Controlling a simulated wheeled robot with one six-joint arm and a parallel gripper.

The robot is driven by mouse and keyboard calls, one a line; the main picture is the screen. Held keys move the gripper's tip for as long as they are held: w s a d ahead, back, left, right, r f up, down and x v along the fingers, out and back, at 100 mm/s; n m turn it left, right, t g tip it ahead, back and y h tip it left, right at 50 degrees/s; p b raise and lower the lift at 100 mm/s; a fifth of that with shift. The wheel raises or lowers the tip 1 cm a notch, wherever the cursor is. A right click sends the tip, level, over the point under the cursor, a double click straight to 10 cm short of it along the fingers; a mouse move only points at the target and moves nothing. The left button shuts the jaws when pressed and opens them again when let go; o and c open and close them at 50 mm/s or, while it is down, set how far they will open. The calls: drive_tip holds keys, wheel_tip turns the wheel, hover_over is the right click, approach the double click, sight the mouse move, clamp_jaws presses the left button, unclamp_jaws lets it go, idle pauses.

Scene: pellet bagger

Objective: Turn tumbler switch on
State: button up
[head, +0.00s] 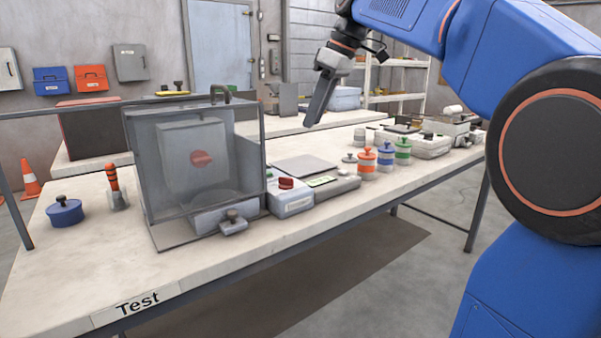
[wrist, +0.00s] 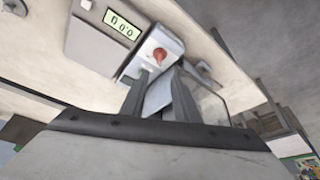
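A light grey box with a red knob (head: 288,184) stands on the bench, right of a clear-walled enclosure. The box (head: 291,204) also shows in the wrist view (wrist: 166,42), with its red knob (wrist: 159,55) just beyond the fingertips. No part is clearly recognisable as the tumbler switch; a small green detail (wrist: 143,72) on the box is partly hidden by a finger. My gripper (head: 313,123) is above the bench, up and right of the box, pointing down. In the wrist view my gripper (wrist: 161,72) has its fingers apart, with nothing held between them.
The clear enclosure (head: 165,185) stands left of the box. A flat scale (head: 305,166) with a green display (head: 321,181) is on its right. A small grey device (head: 233,222) sits at the front.

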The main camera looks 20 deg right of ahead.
sight(291, 178)
drive_tip(key=x, duration=1.7)
drive_tip(key=shift+w+a+f, duration=0.1)
drive_tip(key=shift+a, duration=0.05)
drive_tip(key=shift+c, duration=0.3)
clamp_jaws()
